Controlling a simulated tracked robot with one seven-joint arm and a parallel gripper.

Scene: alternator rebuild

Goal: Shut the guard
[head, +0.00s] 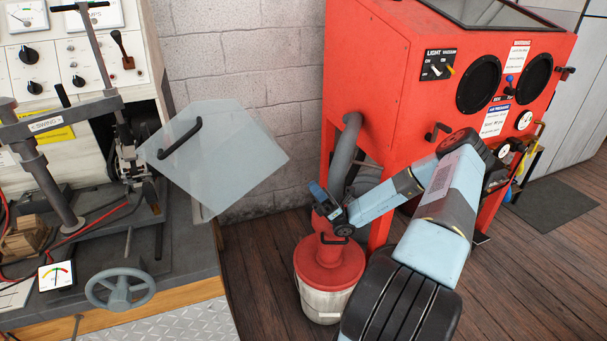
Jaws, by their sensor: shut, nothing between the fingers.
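The guard (228,163) is a clear, tilted panel with a black bar handle (180,138). It stands swung out past the right side of the test bench, beside the clamped alternator (128,160), so it is open. Its left edge is close to the alternator; its hinge is not clear. My gripper (317,189) is to the right of the guard and apart from it, in front of the red cabinet's left leg. It is shut and empty, small in the picture.
A red blasting cabinet (385,75) stands at the right, with a red-topped bucket (328,270) below my gripper. A grey handwheel (121,289) and a meter (56,275) are at the bench front. Clear air lies between guard and gripper.

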